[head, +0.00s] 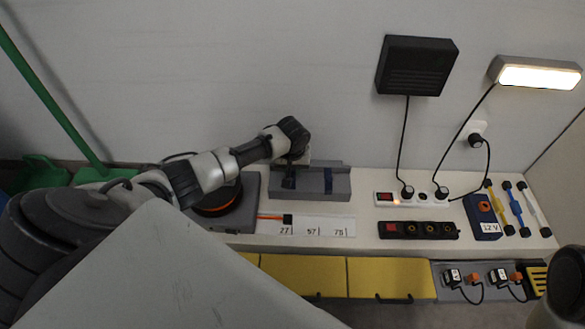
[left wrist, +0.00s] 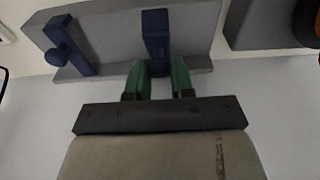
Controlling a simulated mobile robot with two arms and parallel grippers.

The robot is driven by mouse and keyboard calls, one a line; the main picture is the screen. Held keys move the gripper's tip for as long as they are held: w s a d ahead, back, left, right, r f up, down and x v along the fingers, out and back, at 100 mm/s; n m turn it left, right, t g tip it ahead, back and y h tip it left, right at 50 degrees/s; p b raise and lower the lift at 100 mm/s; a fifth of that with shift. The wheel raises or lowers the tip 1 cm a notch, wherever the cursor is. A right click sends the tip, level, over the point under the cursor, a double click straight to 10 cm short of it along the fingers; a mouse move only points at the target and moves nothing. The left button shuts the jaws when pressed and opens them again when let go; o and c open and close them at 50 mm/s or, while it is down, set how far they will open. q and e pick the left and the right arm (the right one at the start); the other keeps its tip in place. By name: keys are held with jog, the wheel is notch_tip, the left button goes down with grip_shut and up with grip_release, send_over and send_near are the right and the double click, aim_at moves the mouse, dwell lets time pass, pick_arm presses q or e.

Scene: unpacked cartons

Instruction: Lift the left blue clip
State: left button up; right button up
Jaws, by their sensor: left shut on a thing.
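The grey tray (head: 312,192) on the shelf carries the blue clips. My left gripper (head: 290,180) reaches down to the tray's left part in the head view, hiding most of the left blue clip there. In the left wrist view, the green fingers of my left gripper (left wrist: 157,80) stand on both sides of the left blue clip (left wrist: 155,35) and are shut on it. The clip appears still at the tray (left wrist: 105,35). The right blue clip (head: 328,180) stands apart on the tray; it also shows in the left wrist view (left wrist: 68,48). My right gripper is not in view.
A grey box with an orange-and-black round part (head: 218,203) stands left of the tray. A number-marked strip (head: 325,227) lies in front. Power strips (head: 418,230) and a blue box (head: 482,218) stand to the right. The wall is close behind.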

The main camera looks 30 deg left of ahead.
pick_arm(q)
jog(key=shift+w+a+r, duration=0.15)
jog(key=shift+w+r, duration=0.05)
jog(key=shift+w+a+r, duration=0.3)
jog(key=shift+w+a, duration=0.05)
jog(key=shift+w, duration=0.1)
jog(key=shift+w+a+r, duration=0.3)
jog(key=shift+w, duration=0.25)
jog(key=shift+w+a+r, duration=0.3)
jog(key=shift+w, duration=0.2)
jog(key=shift+c, duration=0.2)
jog(key=shift+w+a+r, duration=0.1)
jog(key=shift+w, duration=0.05)
jog(key=shift+w+a+r, duration=0.1)
jog(key=shift+w+a, duration=0.1)
jog(key=shift+w, duration=0.15)
grip_shut()
